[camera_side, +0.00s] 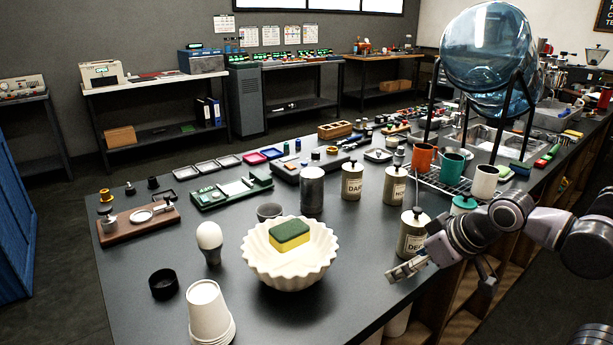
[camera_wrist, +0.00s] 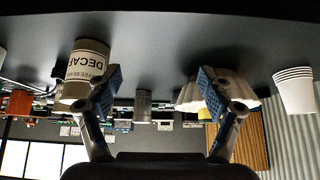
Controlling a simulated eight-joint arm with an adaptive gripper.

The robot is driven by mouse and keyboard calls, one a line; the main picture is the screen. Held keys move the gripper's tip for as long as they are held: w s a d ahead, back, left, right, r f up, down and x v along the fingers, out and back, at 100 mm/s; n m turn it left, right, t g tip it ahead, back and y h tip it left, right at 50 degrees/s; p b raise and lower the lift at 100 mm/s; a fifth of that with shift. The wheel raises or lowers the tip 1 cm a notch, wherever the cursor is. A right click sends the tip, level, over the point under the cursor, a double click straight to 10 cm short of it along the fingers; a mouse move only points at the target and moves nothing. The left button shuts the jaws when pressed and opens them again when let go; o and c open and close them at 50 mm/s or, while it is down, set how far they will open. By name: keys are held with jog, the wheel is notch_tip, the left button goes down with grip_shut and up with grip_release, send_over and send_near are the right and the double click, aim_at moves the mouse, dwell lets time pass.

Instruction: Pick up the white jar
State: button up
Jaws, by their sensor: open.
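Three cream-white labelled jars with dark lids stand on the dark counter: the DECAF jar (camera_side: 411,240), one marked DARK (camera_side: 352,182), and another (camera_side: 394,186) whose label is partly hidden. I cannot tell which the task calls the white jar. My gripper (camera_side: 402,271) is low over the counter's front edge, just in front of the DECAF jar. In the wrist view, which is upside down, my gripper (camera_wrist: 160,88) is open with nothing between the fingers. The DECAF jar (camera_wrist: 86,68) shows there beyond the left finger, which partly covers it.
A white fluted bowl (camera_side: 289,262) with a sponge (camera_side: 290,235) stands left of my gripper. Mugs (camera_side: 484,182) stand on a rack behind. The counter between bowl and DECAF jar is clear.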

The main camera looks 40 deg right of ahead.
jog(key=shift+r, duration=0.1)
notch_tip(320, 180, up, 10)
jog(key=n+g+h, duration=0.4)
jog(key=n+g, duration=0.2)
jog(key=n, duration=1.4)
send_near(464, 203)
jog(key=shift+n, duration=0.5)
jog(key=x, duration=0.4)
jog(key=shift+a, duration=0.15)
jog(key=shift+x, duration=5.3)
jog(key=shift+s, duration=0.1)
